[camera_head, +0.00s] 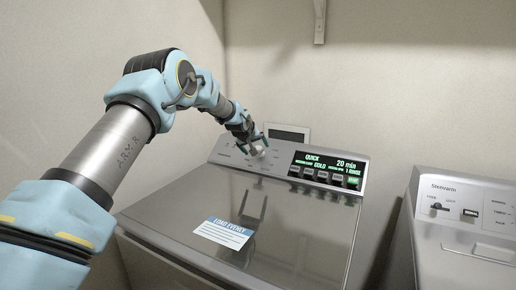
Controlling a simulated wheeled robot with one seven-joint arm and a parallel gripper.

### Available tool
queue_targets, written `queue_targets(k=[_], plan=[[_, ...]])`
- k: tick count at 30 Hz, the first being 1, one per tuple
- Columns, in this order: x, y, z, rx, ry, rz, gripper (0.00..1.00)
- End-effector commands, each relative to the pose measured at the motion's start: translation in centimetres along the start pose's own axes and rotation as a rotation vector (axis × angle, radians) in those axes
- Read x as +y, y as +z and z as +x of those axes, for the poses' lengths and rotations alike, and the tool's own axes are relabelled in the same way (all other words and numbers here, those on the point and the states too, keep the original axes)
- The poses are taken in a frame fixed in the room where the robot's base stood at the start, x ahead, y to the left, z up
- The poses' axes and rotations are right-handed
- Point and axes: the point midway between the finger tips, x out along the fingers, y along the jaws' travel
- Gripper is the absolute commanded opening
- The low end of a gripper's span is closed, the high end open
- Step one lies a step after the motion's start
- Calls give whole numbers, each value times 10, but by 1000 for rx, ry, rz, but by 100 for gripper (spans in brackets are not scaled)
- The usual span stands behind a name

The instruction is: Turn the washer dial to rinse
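The washer dial (258,151) is a small pale round knob on the left part of the washer's control panel. My gripper (254,144) is at the dial, with its dark fingers on either side of it and partly covering it. Whether the fingers touch or press on the dial cannot be told at this size. The washer display (328,164) is lit green and reads QUICK, COLD, 20 min and 1 RINSE. The labels around the dial are too small to read.
The washer's glossy lid (300,225) is closed and bears a LOAD EVENLY label (223,233). A row of buttons (322,176) lies under the display. A second appliance (465,210) stands at right across a gap. A wall shelf bracket (319,22) is above.

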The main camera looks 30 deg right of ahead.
Motion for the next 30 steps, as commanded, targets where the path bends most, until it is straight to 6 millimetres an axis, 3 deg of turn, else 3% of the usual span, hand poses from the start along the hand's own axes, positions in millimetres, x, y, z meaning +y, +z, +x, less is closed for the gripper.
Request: queue_targets(k=[10,23,30], plan=[[1,-1,38,0,0,2,97],[0,0,46,1,0,2,97],[0,0,46,1,0,3,72]])
